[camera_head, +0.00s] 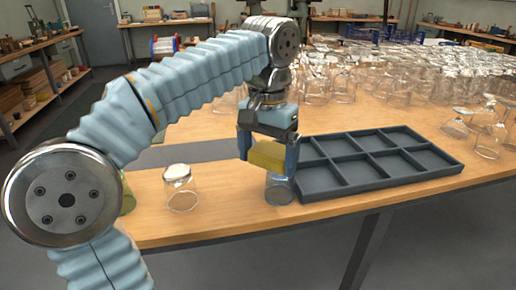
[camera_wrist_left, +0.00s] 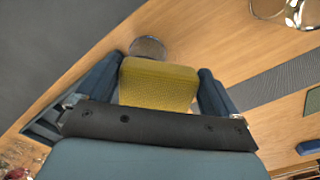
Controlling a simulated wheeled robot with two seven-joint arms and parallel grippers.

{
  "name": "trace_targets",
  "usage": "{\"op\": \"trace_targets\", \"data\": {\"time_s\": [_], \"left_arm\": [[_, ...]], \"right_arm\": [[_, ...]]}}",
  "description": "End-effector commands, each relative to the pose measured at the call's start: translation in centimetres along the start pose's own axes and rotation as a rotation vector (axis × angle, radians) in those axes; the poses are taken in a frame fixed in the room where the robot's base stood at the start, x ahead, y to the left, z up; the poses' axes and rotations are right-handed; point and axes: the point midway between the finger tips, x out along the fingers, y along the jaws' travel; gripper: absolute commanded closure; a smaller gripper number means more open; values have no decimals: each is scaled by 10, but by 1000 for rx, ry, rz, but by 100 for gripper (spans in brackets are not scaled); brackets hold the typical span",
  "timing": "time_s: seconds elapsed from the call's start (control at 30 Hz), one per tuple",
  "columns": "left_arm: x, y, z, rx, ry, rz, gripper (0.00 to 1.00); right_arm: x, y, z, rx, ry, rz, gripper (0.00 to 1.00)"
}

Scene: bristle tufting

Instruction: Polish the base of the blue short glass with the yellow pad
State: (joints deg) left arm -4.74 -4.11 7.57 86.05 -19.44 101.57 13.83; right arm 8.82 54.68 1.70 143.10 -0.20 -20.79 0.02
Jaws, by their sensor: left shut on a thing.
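My left gripper (camera_head: 268,163) is shut on the yellow pad (camera_head: 265,154), which sits between its two fingers. The pad also shows in the left wrist view (camera_wrist_left: 158,88). The blue short glass (camera_head: 280,190) stands on the table directly below the pad, near the front edge. Its upper part is hidden by the pad and a finger, so I cannot tell whether pad and glass touch. In the left wrist view, part of a round glass rim (camera_wrist_left: 148,44) shows just beyond the pad. My right gripper is not in view.
A dark divided tray (camera_head: 372,182) lies right of the glass, its compartments empty. A clear glass (camera_head: 182,197) stands to the left, and a yellow-green glass (camera_head: 127,198) is partly behind my arm. A grey mat (camera_head: 185,154) lies behind. Many glasses crowd the back right.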

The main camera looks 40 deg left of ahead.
Motion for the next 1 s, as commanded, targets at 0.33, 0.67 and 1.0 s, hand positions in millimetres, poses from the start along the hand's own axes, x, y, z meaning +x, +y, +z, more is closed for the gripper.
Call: {"op": "trace_targets", "data": {"time_s": [0.33, 0.67, 1.0], "left_arm": [[-3, 19, -6, 4, -2, 1, 30], [-2, 34, -12, 0, 0, 1, 30], [-20, 34, -12, 1, 4, 1, 30]], "right_arm": [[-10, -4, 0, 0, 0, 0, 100], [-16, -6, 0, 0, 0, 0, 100], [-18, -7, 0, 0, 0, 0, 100]]}}
